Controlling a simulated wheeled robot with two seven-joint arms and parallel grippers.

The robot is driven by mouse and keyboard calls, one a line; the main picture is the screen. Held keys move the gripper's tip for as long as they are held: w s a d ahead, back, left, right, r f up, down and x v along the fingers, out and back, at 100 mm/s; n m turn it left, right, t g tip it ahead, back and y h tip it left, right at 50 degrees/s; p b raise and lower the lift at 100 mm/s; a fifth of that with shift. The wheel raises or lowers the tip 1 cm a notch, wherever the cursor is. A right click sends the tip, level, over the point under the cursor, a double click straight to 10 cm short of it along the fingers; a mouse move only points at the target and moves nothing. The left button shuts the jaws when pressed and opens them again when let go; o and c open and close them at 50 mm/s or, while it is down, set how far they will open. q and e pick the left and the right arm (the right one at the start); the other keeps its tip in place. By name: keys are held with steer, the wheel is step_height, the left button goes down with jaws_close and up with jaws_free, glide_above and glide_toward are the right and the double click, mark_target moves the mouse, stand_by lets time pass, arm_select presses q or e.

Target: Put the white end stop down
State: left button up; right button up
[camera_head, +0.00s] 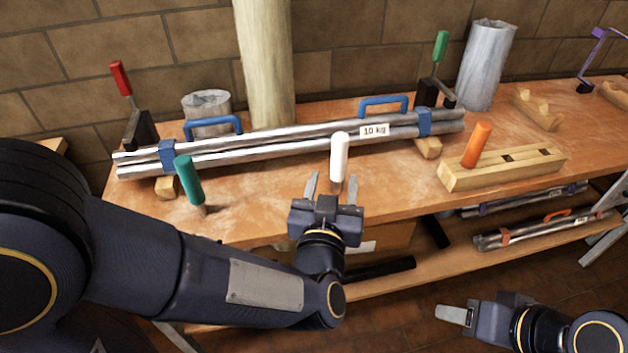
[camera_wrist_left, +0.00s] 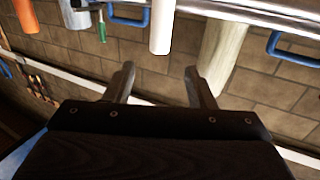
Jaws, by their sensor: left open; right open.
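The white end stop (camera_head: 339,158) stands upright on the wooden bench in front of the metal bar bundle; it also shows in the left wrist view (camera_wrist_left: 162,28), at the top centre. My left gripper (camera_head: 333,188) is open, with its fingers at the lower part of the end stop, one to each side in the head view. In the left wrist view the fingers (camera_wrist_left: 158,80) are apart with nothing between them, and the end stop is beyond their tips. My right gripper (camera_head: 452,315) is low at the right, off the bench's front; its finger gap is hard to see.
The bar bundle (camera_head: 270,145) with blue handles lies behind the end stop. A green peg (camera_head: 188,178) stands to the left. An orange peg (camera_head: 476,145) is in a wooden block (camera_head: 505,168) at the right. Red (camera_head: 121,78) and green (camera_head: 441,46) clamp handles stand behind.

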arm_select(q)
steer(key=s+a+n+g+h, duration=0.1)
steer(key=s+a+g+h, duration=0.1)
steer(key=a+g+h, duration=0.5)
steer(key=s+a+f+g+y, duration=0.2)
steer(key=s+a+f, duration=0.1)
steer(key=s+a, duration=0.3)
steer(key=s+a+f+n+g+y, duration=0.1)
steer(key=s+a+f+g+y, duration=0.1)
steer(key=s+a, duration=0.4)
steer(key=s+f+g, duration=0.1)
steer(key=s+f, duration=0.1)
steer(key=s, duration=0.2)
steer(key=shift+s+a+f+n, duration=0.15)
steer(key=shift+a+f+n, duration=0.15)
steer(key=shift+a, duration=0.05)
steer(key=shift+r, duration=0.1)
